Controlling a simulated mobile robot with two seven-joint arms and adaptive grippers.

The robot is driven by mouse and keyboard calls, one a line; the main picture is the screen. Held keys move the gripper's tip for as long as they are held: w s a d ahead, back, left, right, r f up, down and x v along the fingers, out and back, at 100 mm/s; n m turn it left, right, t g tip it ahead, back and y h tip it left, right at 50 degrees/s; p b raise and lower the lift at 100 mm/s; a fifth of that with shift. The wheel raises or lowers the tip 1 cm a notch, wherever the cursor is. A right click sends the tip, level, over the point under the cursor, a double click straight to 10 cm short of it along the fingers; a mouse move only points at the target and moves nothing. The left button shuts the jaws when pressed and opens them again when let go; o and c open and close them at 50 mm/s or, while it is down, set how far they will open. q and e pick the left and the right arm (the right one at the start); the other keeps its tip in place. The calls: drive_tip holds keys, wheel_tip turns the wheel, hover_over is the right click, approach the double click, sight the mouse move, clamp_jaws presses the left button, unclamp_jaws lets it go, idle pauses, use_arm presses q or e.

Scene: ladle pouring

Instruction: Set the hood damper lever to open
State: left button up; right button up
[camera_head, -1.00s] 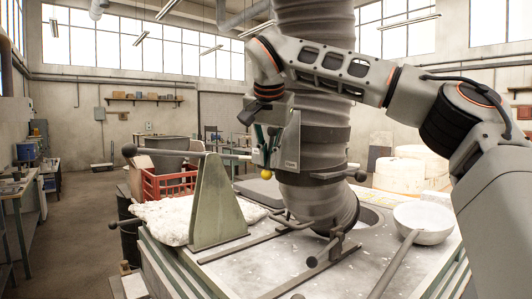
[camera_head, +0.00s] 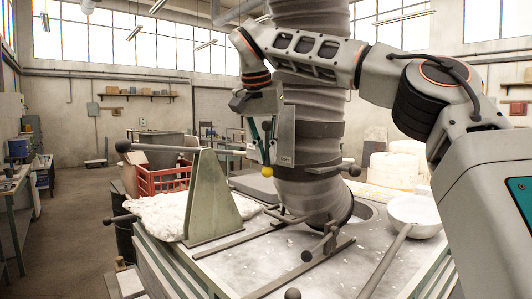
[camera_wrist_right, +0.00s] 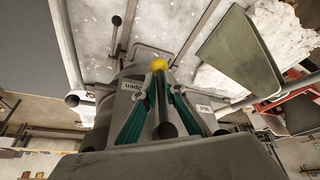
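The damper lever ends in a yellow knob (camera_head: 267,171), which hangs low beside the large ribbed hood duct (camera_head: 307,130) in the head view. In the right wrist view, the yellow knob (camera_wrist_right: 158,64) sits at the end of the dark lever (camera_wrist_right: 164,118). The lever lies between the open label (camera_wrist_right: 133,87) on the left and another small label (camera_wrist_right: 204,109) on the right. My right gripper (camera_wrist_right: 160,82) has its green fingers on both sides of the lever, tips closing on it just behind the knob. My left gripper is not in view.
Beside the duct are a metal plate (camera_head: 287,130), a green triangular stand (camera_head: 212,205) and a red crate (camera_head: 165,181). A ladle bowl (camera_head: 414,215) rests on the worktable (camera_head: 235,268), its handle reaching toward the front. The floor at left is mostly clear.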

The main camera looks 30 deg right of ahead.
drive_tip(key=shift+d, duration=0.1)
drive_tip(key=v, duration=0.7)
drive_tip(key=shift+r, duration=0.25)
drive_tip(key=shift+s, duration=0.1)
idle(0.4)
